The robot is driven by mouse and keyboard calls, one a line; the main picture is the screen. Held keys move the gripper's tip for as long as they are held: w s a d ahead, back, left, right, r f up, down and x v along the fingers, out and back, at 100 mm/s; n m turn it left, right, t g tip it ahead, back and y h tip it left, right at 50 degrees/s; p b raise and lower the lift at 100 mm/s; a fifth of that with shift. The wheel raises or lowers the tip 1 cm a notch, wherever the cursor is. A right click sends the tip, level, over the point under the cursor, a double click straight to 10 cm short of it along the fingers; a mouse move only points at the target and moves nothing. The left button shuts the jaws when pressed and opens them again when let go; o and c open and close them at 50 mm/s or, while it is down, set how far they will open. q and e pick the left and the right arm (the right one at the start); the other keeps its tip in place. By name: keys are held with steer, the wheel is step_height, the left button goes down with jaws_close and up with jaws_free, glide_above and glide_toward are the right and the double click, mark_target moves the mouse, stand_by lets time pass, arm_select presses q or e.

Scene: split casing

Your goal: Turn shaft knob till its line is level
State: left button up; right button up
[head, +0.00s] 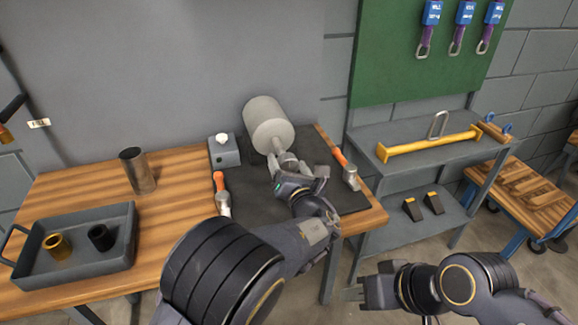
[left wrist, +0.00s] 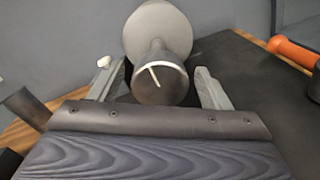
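A grey cylindrical casing (head: 268,122) lies on the dark mat, with a narrower shaft ending in a metal knob (left wrist: 160,85) that faces my left gripper. A white mark shows on the knob in the left wrist view: one steep, tilted stroke runs down the face, and a flatter stroke meets its top, its right end higher. My left gripper (left wrist: 158,92) is open, with one finger on each side of the knob and narrow gaps visible. In the head view my left gripper (head: 289,165) partly hides the knob. My right gripper (head: 362,292) is away from the bench, low at the front.
On the mat (head: 250,205), an orange-handled tool (head: 220,190) lies left and a hammer (head: 346,168) right of my left gripper. A box with a white button (head: 224,150), a metal cup (head: 137,170) and a grey tray (head: 85,262) stand further left. A shelf (head: 400,150) stands right.

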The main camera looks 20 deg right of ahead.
arm_select(q)
steer(key=c, duration=0.9)
steer(key=shift+f+n+b, duration=0.15)
steer(key=shift+n+b, duration=0.25)
steer(key=shift+b, duration=0.25)
steer(key=n+b, duration=0.7)
steer(key=b, duration=0.2)
steer(key=n+b, duration=0.6)
steer(key=b, duration=0.3)
steer(key=shift+a+f+n, duration=0.1)
steer(key=shift+f+n, duration=0.1)
steer(key=shift+n, duration=0.2)
steer(key=shift+r+n+y+b, duration=0.2)
steer(key=shift+n+y+b, duration=0.1)
steer(key=shift+n+b, duration=1.55)
steer(key=o, duration=1)
